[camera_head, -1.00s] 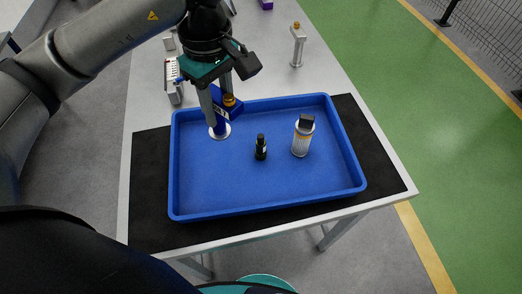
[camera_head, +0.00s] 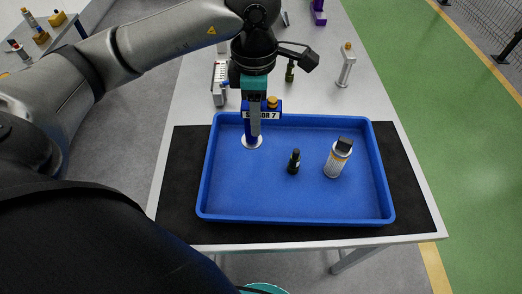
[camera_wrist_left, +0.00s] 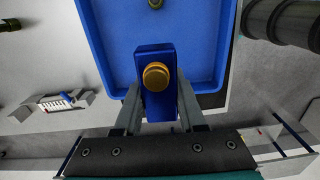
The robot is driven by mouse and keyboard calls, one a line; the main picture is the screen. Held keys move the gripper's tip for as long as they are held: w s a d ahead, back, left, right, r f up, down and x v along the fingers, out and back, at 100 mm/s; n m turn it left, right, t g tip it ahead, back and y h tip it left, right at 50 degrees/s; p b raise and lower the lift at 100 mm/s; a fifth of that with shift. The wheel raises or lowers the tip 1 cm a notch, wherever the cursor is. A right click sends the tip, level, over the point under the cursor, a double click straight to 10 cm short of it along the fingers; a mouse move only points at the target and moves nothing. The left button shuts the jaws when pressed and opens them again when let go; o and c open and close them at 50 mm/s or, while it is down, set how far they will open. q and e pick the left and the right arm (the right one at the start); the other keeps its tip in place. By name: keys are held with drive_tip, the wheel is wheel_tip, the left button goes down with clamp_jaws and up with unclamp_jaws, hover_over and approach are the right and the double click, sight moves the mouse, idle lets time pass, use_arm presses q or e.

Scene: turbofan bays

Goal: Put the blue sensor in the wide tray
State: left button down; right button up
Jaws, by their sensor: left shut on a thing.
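The blue sensor (camera_head: 249,128) has a label, a gold-orange cap and a pale round disc at its lower end. My left gripper (camera_head: 255,122) is shut on it at the back left of the wide blue tray (camera_head: 300,207). The sensor is about upright, with its disc over the tray floor; I cannot tell whether it touches. In the left wrist view the sensor (camera_wrist_left: 157,103) sits between the two fingers (camera_wrist_left: 160,108), with the tray (camera_wrist_left: 103,40) beyond it. My right gripper is not in view.
In the tray stand a small black bottle (camera_head: 294,162) and a white cylinder with a black top (camera_head: 337,160). The tray's left front is clear.

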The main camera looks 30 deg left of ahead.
use_arm(q)
wheel_tip(320, 180, down, 11)
drive_tip(key=shift+f+b, duration=0.15)
drive_tip(key=shift+b, duration=0.2)
drive_tip(key=shift+f, duration=0.1)
drive_tip(key=c, duration=0.5)
unclamp_jaws()
wheel_tip(320, 180, up, 12)
drive_tip(key=shift+r+p, duration=0.15)
drive_tip(key=shift+p, duration=0.2)
